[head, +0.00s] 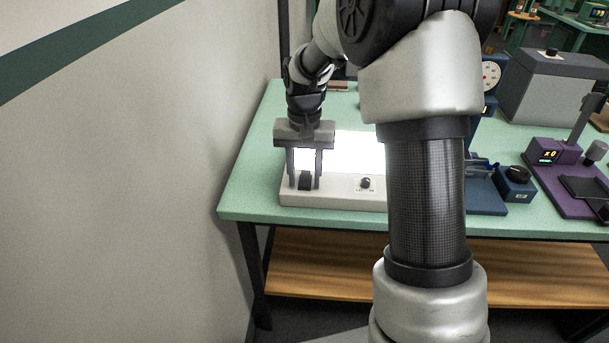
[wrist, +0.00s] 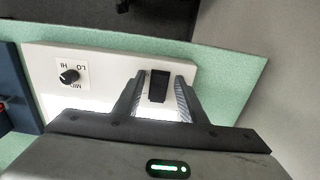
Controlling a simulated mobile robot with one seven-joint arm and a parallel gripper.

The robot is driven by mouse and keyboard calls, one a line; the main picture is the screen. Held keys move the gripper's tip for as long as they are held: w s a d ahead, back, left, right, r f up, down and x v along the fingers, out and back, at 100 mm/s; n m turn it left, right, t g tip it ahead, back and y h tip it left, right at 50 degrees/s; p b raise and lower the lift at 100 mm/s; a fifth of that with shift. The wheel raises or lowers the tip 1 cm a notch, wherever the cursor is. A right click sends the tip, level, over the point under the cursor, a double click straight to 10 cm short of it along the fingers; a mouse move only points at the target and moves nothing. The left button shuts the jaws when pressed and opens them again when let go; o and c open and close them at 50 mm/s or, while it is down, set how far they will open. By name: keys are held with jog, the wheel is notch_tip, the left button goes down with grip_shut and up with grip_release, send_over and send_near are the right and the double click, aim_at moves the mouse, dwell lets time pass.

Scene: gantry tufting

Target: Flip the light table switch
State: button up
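The light table (head: 335,193) is a low white box on the green bench, and its panel (head: 358,150) glows bright white in the head view. A black rocker switch (head: 305,182) sits on its front left part; it also shows in the wrist view (wrist: 158,87). My gripper (head: 304,184) points down over this part and is open, with one finger on each side of the switch. In the wrist view the fingertips (wrist: 160,78) stand apart with the switch between them. I cannot tell whether either finger touches it.
A dark knob (head: 365,183) marked with levels is right of the switch on the light table. A blue device (head: 488,190) and a purple device (head: 560,180) stand farther right on the bench (head: 250,205). A wall (head: 150,180) is close on the left.

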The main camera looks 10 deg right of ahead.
grip_shut()
jog(key=r+p, duration=0.1)
jog(key=p, duration=0.1)
jog(key=shift+w+g+p, duration=0.15)
jog(key=shift+g+p, duration=0.15)
jog(key=shift+g, duration=0.1)
jog(key=shift+w+d+r+g+p, duration=0.1)
jog(key=shift+g+p, duration=0.2)
jog(key=shift+p, duration=0.6)
jog(key=g+p, duration=0.1)
jog(key=p, duration=0.2)
jog(key=shift+w+y, duration=0.25)
jog(key=shift+y, duration=0.15)
jog(key=shift+w+d+f+g+p, duration=0.15)
jog(key=shift+f+g+p, duration=0.15)
jog(key=shift+g+p, duration=0.45)
grip_release()
